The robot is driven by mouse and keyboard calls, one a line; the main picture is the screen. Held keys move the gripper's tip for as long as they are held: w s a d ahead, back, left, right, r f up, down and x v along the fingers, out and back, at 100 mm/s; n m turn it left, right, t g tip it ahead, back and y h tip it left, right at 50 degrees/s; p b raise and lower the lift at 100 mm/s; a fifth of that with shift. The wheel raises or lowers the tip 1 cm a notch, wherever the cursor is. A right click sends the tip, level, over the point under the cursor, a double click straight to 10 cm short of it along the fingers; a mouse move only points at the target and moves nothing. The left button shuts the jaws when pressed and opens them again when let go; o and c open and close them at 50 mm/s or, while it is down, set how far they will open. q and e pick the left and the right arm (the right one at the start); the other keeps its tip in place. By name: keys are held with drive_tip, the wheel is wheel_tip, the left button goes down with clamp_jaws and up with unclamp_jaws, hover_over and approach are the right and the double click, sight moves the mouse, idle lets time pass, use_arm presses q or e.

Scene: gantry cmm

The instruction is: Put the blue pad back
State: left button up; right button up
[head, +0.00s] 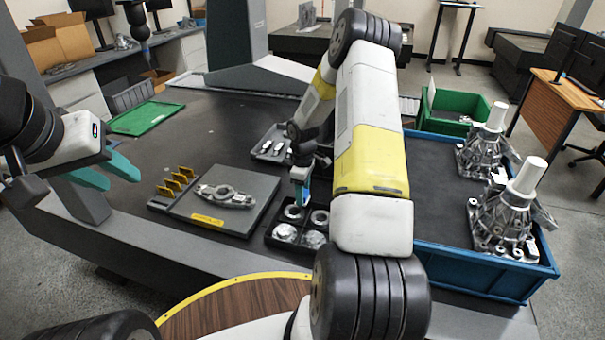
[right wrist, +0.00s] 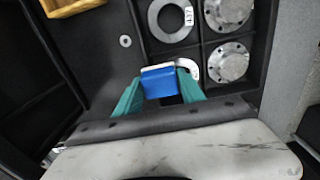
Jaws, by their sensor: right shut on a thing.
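The blue pad (right wrist: 160,82) is between the two teal fingers of my right gripper (head: 301,190), which is shut on it. In the right wrist view the pad is in front of the black compartment tray (right wrist: 200,44), near a pale ring-shaped part (right wrist: 190,68) that it and a finger partly cover. I cannot tell whether the pad touches the tray. In the head view the gripper hangs just over the far edge of the tray (head: 270,238), largely hidden by my right arm. My left gripper (head: 110,175) is open and empty at the left, away from the tray.
The tray holds rings and round metal flanges (right wrist: 228,62). Left of it is a grey plate (head: 240,190) with a metal part and yellow brackets (head: 177,180). A blue bin (head: 480,280) with castings stands right. A small grey tray (head: 270,145) lies behind.

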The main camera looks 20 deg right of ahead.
hover_over(313, 194)
drive_tip(key=shift+d+f, duration=0.1)
drive_tip(key=shift+f, duration=2.1)
drive_tip(key=shift+f, duration=0.1)
drive_tip(key=o, duration=1.3)
